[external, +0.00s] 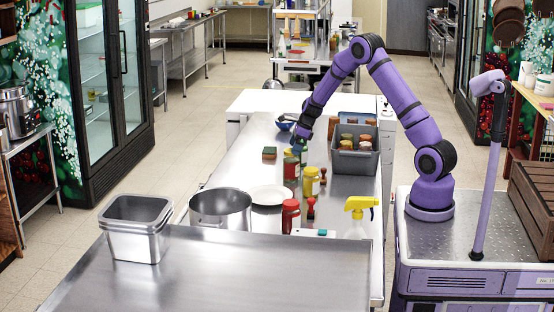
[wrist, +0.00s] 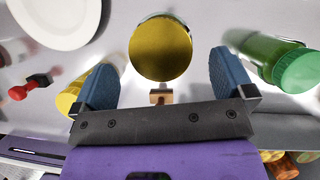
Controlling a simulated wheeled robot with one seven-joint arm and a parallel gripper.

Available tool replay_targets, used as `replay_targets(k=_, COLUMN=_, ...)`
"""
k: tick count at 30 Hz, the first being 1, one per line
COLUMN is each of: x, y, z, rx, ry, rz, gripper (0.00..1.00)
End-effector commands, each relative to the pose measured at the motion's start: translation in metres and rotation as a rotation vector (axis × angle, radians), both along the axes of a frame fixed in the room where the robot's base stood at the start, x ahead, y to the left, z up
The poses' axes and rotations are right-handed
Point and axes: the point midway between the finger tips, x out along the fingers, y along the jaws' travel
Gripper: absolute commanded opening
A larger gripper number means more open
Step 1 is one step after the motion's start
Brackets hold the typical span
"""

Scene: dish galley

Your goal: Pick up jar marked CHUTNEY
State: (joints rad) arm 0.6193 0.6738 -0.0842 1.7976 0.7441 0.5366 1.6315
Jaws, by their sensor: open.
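My gripper (external: 298,141) is over the steel counter, pointing down near a group of jars. In the wrist view its two blue fingers (wrist: 163,78) are apart and empty. A round gold lid (wrist: 160,48) of a jar shows between and just beyond them. A yellow jar (wrist: 72,97) is partly hidden behind the left finger. A green bottle with a green cap (wrist: 297,71) lies beyond the right finger. In the external view a yellow jar (external: 311,182), a dark jar (external: 291,169) and a red jar (external: 290,217) stand below my gripper. I cannot read CHUTNEY on any label.
A grey crate (external: 355,162) of jars stands right of my gripper. A white plate (external: 270,195), a steel pot (external: 221,210), a red-handled item (external: 310,207) and a yellow-topped spray bottle (external: 361,207) are nearer the camera. A blue bowl (external: 286,123) is behind.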

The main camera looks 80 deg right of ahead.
Motion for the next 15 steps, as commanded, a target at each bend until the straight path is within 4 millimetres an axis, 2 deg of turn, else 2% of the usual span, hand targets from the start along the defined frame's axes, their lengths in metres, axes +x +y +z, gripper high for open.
replay_targets(k=6, x=0.013, y=0.0, z=-0.029, rx=0.002, ry=0.002, rz=-0.001, gripper=1.0)
replay_targets(k=9, x=0.017, y=0.002, z=-0.037, rx=0.002, ry=0.0, rz=0.0, gripper=1.0)
replay_targets(k=15, x=0.018, y=0.002, z=-0.038, rx=0.001, ry=0.0, rz=0.0, gripper=1.0)
